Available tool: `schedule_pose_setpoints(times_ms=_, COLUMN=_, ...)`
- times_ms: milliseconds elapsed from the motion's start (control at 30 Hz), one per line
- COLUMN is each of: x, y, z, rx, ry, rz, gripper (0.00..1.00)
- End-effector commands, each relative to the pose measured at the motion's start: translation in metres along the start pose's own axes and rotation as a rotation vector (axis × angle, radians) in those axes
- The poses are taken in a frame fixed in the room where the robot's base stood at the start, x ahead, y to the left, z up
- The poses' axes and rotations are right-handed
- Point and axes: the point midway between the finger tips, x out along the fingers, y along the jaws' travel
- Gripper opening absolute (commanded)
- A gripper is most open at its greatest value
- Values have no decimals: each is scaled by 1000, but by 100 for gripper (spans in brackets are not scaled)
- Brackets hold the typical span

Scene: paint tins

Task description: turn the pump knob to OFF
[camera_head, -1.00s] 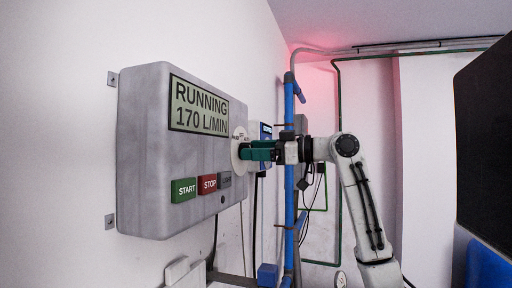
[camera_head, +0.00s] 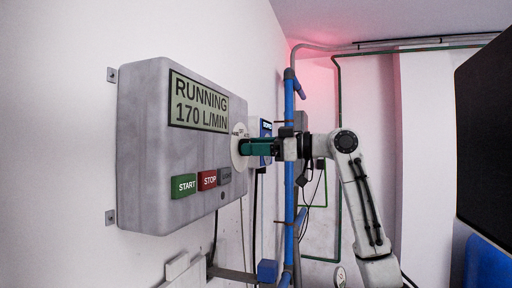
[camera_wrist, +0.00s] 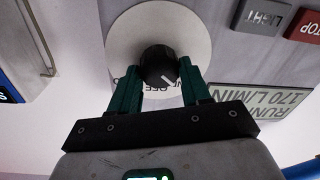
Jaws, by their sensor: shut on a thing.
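The pump knob (camera_wrist: 158,65) is a dark round knob with a white pointer line, on a pale round dial plate (camera_wrist: 186,22). In the wrist view my gripper (camera_wrist: 159,70) has its green fingers on both sides of the knob and is shut on it. The pointer line slants to the lower right in that view. Printed labels on the plate are partly covered by the fingers. In the head view my gripper (camera_head: 244,147) reaches the dial plate (camera_head: 237,155) from the right and hides the knob. The display (camera_head: 198,102) reads RUNNING 170 L/MIN.
The grey control box (camera_head: 150,190) is on the wall, with a green START button (camera_head: 183,185), a red STOP button (camera_head: 207,180) and a grey button (camera_head: 225,176). A blue vertical pipe (camera_head: 289,200) stands close by my wrist. A blue-and-white box (camera_head: 265,128) is behind my gripper.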

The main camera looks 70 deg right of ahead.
Motion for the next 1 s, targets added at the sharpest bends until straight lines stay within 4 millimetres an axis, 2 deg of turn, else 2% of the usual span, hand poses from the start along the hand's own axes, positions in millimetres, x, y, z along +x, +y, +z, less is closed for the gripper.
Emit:
schedule_pose_setpoints(times_ms=367, x=1, y=0, z=0, rx=128, ry=7, rz=-1, gripper=17)
schedule_pose_setpoints(times_ms=1000, x=0, y=2, z=0, rx=663, ry=35, rz=8, gripper=17)
